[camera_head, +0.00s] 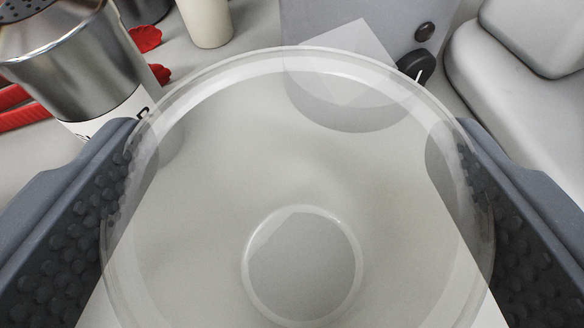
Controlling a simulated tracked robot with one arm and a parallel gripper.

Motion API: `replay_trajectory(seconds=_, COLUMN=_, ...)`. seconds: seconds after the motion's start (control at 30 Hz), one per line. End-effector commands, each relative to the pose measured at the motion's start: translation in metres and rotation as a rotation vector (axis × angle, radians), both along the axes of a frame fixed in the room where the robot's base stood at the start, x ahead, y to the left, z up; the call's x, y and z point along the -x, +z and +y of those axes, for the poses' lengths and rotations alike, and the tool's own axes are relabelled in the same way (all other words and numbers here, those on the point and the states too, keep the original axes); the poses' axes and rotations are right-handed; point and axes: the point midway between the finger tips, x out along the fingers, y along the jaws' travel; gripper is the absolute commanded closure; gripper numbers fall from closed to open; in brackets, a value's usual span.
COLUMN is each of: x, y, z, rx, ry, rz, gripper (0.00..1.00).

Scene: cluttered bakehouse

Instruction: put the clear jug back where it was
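The clear jug (300,180) fills the middle of the view, a wide see-through round vessel with a pale ring (303,265) showing in its lower middle. My gripper (300,215) has one dark grey, bumpy finger pad on each side of the jug, and both pads press against its walls. The pads show through the jug's edges. The jug's underside and whether it touches the surface below cannot be made out.
A metal shaker with a white label (75,65) stands close at the left, by red-handled things (25,110). A cream cylinder (207,20) stands behind. A grey appliance with a black knob (385,25) is behind the jug. A pale rounded machine (510,75) is at the right.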

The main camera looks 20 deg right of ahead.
Motion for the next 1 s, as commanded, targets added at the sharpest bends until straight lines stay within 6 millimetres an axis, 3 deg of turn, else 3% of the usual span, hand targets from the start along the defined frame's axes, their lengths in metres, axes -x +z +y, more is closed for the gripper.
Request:
replay_trajectory(seconds=0.03, x=0.000, y=0.000, z=0.000, rx=0.000, ry=0.000, rz=0.000, gripper=0.08)
replay_trajectory(seconds=0.07, x=0.000, y=0.000, z=0.000, rx=0.000, ry=0.000, rz=0.000, gripper=0.00)
replay_trajectory(seconds=0.43, x=0.000, y=0.003, z=-0.001, rx=-0.001, ry=-0.002, rz=0.001, gripper=0.00)
replay_trajectory(seconds=1.0, x=0.083, y=0.040, z=0.036, rx=-0.002, ry=0.001, rz=-0.002, gripper=0.00)
